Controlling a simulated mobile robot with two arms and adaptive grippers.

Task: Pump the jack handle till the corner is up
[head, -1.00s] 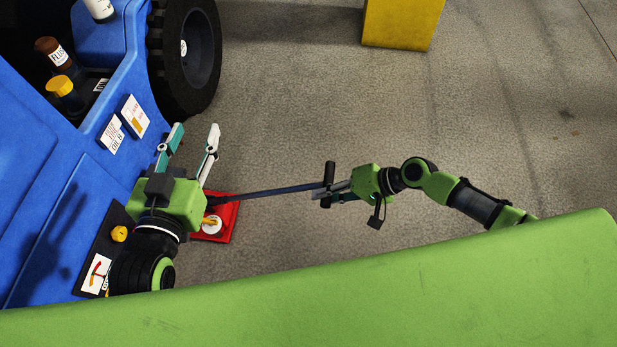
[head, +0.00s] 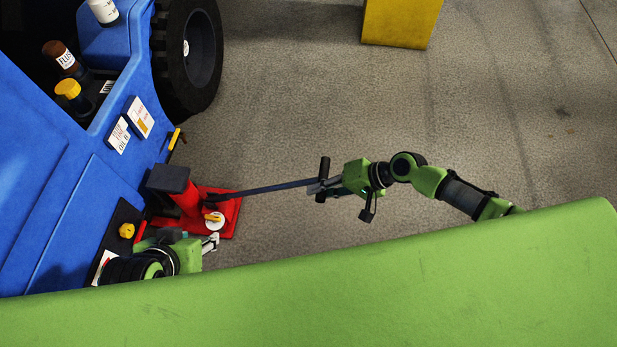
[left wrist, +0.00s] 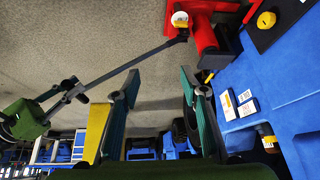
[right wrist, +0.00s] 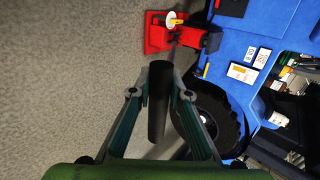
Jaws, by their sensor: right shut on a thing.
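The red jack (head: 223,222) stands on the floor against the blue vehicle body (head: 60,190), its dark pad (head: 168,179) at the vehicle's side. The dark jack handle (head: 270,188) slopes out to the right and ends in a crossbar grip. My right gripper (head: 326,187) is shut on this grip; in the right wrist view the grip (right wrist: 158,105) sits between the fingers. My left gripper (head: 208,243) is low beside the jack, partly hidden by its arm. In the left wrist view my left gripper (left wrist: 160,90) is open and empty.
A black wheel (head: 187,55) is beside the jack, farther back. A white disc with a yellow knob (head: 214,220) is on the jack base. Bottles (head: 68,90) stand in the vehicle's recess. A yellow block (head: 400,22) is at the back. The grey floor between is clear.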

